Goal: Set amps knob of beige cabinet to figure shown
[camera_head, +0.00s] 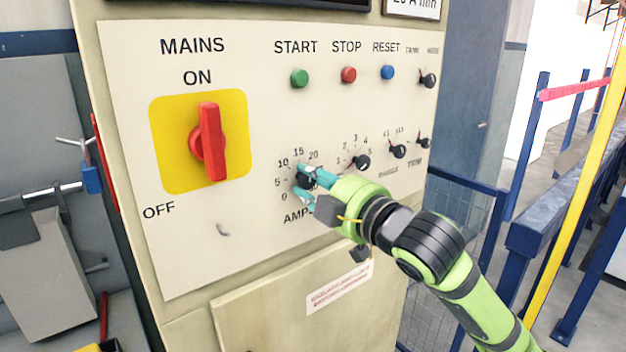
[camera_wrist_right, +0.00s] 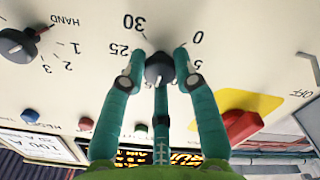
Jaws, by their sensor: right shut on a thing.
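The beige cabinet (camera_head: 240,272) fills the middle of the head view. Its amps knob (camera_head: 306,182) is small and dark, low on the panel, inside a ring of figures. My right gripper (camera_head: 303,185) is shut on this knob with its teal fingers. In the right wrist view, the fingers press on both sides of the black knob (camera_wrist_right: 158,68). The figures there stand upside down, with 0, 5, 25 and 30 visible. My left gripper is out of view.
A red mains switch (camera_head: 211,142) on a yellow plate stands left of the amps knob. Green (camera_head: 299,78), red (camera_head: 348,75) and blue (camera_head: 387,72) buttons sit above. Other small knobs, including the range knob (camera_head: 397,151), lie close to the right. Blue railings (camera_head: 520,235) stand beyond.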

